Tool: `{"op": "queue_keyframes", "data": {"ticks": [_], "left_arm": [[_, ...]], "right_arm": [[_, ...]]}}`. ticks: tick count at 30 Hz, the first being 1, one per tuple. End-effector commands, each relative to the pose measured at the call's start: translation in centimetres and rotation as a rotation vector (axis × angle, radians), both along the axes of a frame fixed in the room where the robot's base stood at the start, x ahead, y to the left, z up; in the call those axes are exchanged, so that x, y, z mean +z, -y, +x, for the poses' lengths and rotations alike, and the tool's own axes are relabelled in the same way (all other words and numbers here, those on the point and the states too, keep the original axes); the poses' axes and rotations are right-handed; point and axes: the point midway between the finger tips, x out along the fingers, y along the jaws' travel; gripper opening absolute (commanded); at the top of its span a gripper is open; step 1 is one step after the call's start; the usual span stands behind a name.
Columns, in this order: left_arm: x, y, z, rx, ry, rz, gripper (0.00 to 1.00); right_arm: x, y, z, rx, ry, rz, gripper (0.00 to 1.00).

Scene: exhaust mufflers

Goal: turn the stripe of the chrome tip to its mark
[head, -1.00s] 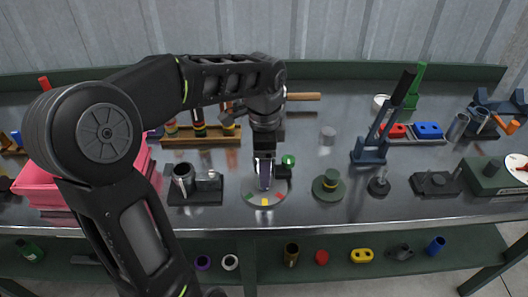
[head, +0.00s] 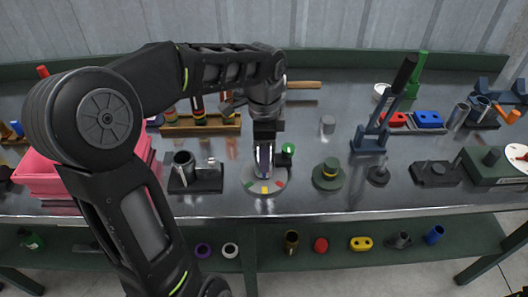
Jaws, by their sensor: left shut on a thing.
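The chrome tip (head: 264,160) stands upright on a round grey dial (head: 252,187). It has a dark purplish stripe along its front. The dial's rim carries a green, a yellow and a red mark; the yellow mark (head: 264,190) is at the front and the red mark (head: 279,184) at the right. My left gripper (head: 265,147) points down from above and is shut on the upper part of the chrome tip. The fingers partly hide the tip's top. My right gripper is not in view.
A green knob (head: 288,149) stands close right of the dial. A dark fixture with a cylinder (head: 184,170) is at its left, and a round green stand with a yellow band (head: 327,175) at its right.

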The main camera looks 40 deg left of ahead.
Motion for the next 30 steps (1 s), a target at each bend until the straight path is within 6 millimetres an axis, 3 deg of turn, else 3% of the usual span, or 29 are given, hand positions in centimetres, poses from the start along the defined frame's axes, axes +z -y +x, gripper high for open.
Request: {"op": "queue_keyframes", "data": {"ticks": [7,11,18,30], "left_arm": [[0.01,0.0,0.0,0.0,0.0,0.0,0.01],[-0.01,0.02,0.01,0.034,0.0,0.0,0.01],[-0.01,0.02,0.01,0.279,0.0,0.0,0.01],[-0.01,0.0,0.01,0.36,0.0,0.0,0.01]], "right_arm": [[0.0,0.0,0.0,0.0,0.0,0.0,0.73],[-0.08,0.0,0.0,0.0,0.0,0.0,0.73],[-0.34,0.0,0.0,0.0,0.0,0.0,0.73],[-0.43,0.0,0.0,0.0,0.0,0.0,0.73]]}}
